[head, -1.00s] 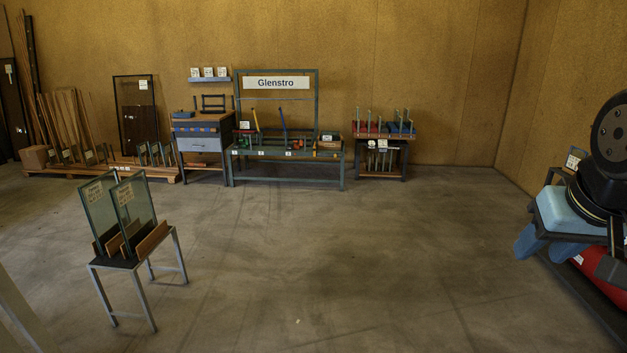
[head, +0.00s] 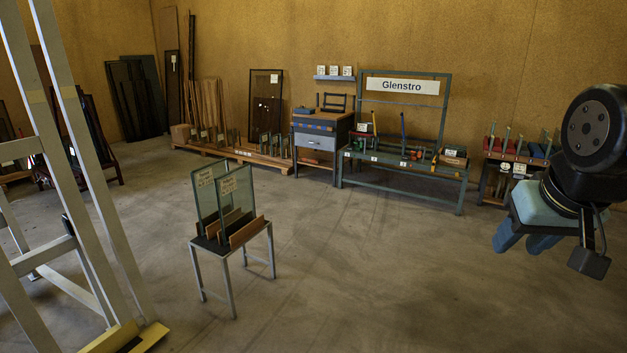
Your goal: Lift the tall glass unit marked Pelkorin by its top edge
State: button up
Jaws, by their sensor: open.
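Two upright glass panes with paper labels stand in wooden-sided slots on a small grey metal stand (head: 228,260) left of centre. The left pane (head: 206,203) stands partly behind the right pane (head: 236,203). Their labels are too small to read, so I cannot tell which, if either, is marked Pelkorin. My gripper (head: 522,243), with two blue fingers, hangs at the right, open, with nothing visible between the fingers. It is well apart from the stand.
A tall pale frame (head: 88,170) with a yellow foot (head: 125,338) rises close at the left. The Glenstro bench (head: 400,168), a drawer cabinet (head: 315,142) and a rack of panels (head: 210,115) line the back wall. The floor right of the stand is clear.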

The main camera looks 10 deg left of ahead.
aim_at(234, 191)
jog(key=u, duration=0.6)
jog(key=i, duration=1.1)
jog(key=u, duration=0.6)
jog(key=k, duration=0.9)
jog(key=u, duration=0.15)
jog(key=i, duration=0.95)
jog(key=z, duration=0.05)
